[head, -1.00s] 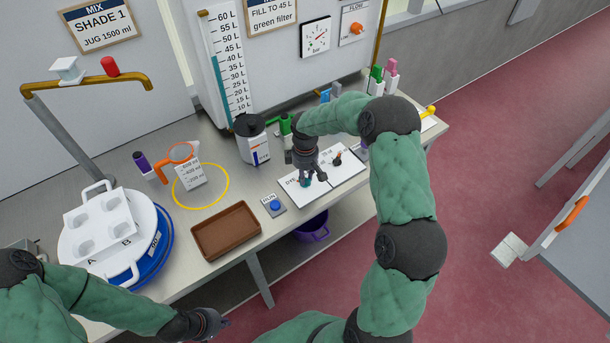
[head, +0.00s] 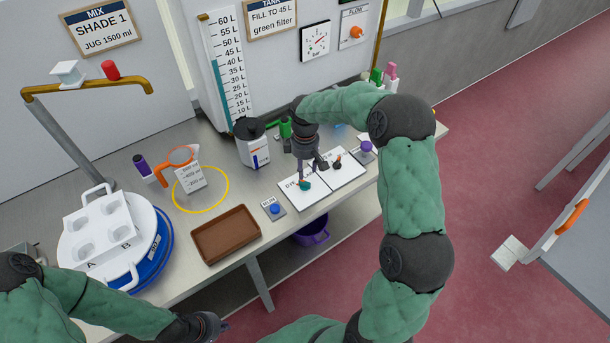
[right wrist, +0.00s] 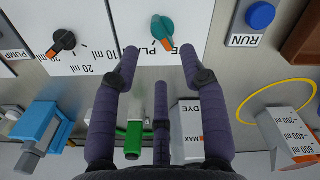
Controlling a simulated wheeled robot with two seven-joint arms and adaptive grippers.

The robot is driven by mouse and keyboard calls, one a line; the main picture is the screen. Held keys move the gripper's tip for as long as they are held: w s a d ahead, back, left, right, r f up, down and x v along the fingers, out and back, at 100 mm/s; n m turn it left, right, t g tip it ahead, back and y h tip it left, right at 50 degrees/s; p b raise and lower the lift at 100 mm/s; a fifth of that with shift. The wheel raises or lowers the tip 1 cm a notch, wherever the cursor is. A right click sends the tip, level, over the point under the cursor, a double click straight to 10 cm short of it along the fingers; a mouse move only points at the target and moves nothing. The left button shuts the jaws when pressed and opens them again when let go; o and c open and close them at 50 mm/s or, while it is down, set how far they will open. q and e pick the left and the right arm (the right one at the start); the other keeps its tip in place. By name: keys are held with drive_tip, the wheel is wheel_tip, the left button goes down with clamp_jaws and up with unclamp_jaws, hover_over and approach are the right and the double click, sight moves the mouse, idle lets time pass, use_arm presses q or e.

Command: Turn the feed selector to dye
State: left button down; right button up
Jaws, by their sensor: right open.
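The feed selector is a teal knob (head: 304,185) with an orange tip, on a white panel (head: 322,192) lettered for dye and plain. In the right wrist view the teal knob (right wrist: 161,27) sits at the top, its orange tip pointing down and slightly right; the gripper's fingers partly hide the lettering. My right gripper (head: 312,165) is above and just behind the knob, apart from it. Its fingers (right wrist: 159,55) are spread and empty. My left gripper (head: 212,325) is low at the front edge, far from the panel; its finger opening is unclear.
A blue RUN button (head: 275,208), brown tray (head: 228,251) and black-lidded dye container (head: 253,150) stand left of the panel. A purple-topped item (head: 365,148) is close on the right.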

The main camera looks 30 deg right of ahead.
drive_tip(key=shift+r, duration=2.75)
drive_tip(key=shift+f, duration=0.1)
